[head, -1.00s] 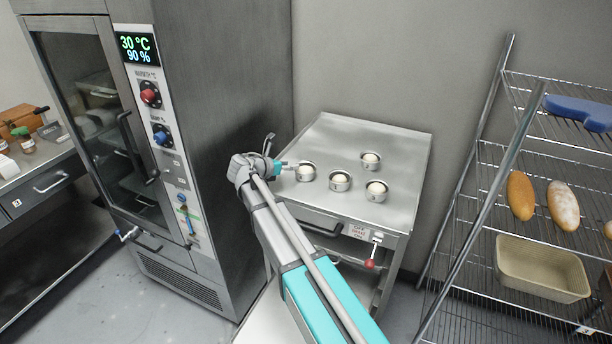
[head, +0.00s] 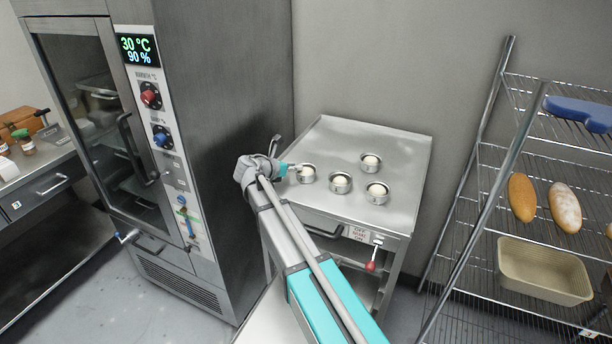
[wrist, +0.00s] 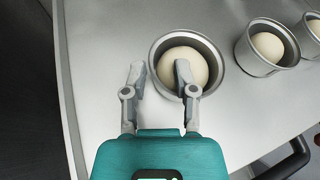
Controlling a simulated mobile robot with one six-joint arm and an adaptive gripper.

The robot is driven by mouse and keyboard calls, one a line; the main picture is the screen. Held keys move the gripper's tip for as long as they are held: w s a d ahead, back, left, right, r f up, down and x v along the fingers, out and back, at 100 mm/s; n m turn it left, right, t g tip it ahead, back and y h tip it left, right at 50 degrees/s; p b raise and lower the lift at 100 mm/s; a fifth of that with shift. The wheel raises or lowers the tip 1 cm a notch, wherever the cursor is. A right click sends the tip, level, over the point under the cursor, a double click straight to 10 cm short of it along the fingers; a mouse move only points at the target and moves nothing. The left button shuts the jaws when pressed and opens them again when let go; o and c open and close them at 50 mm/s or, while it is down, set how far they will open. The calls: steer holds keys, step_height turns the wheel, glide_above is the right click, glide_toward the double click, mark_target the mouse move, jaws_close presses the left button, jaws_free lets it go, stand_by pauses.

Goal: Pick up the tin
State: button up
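Several small round metal tins, each with a pale dough ball, stand on the steel table. The leftmost tin (head: 308,179) is right at my gripper (head: 291,166); it fills the middle of the wrist view (wrist: 213,88). In the wrist view my gripper (wrist: 160,72) is open, its fingers on either side of the tin's left wall. The left finger is outside the tin. The right finger overlaps the dough ball (wrist: 196,62) inside the rim; contact cannot be told. The other tins are the front middle (head: 340,188), back (head: 370,168) and right (head: 377,199) ones.
The steel table (head: 350,138) has bare room behind and right of the tins. A tall steel cabinet (head: 230,120) stands close on the left. A wire rack (head: 480,225) with loaves and a beige basket (head: 543,272) stands on the right.

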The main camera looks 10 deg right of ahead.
jaws_close()
steer(key=shift+r, duration=0.1)
stand_by(0.3)
steer(key=shift+r+p, duration=0.95)
steer(key=shift+p, duration=0.15)
steer(key=s+a+r+p, duration=0.9)
steer(key=s+r+p, duration=0.1)
steer(key=shift+s+a+r+p, duration=0.15)
steer(key=shift+s+r+p, duration=0.05)
steer(key=shift+r+p, duration=0.2)
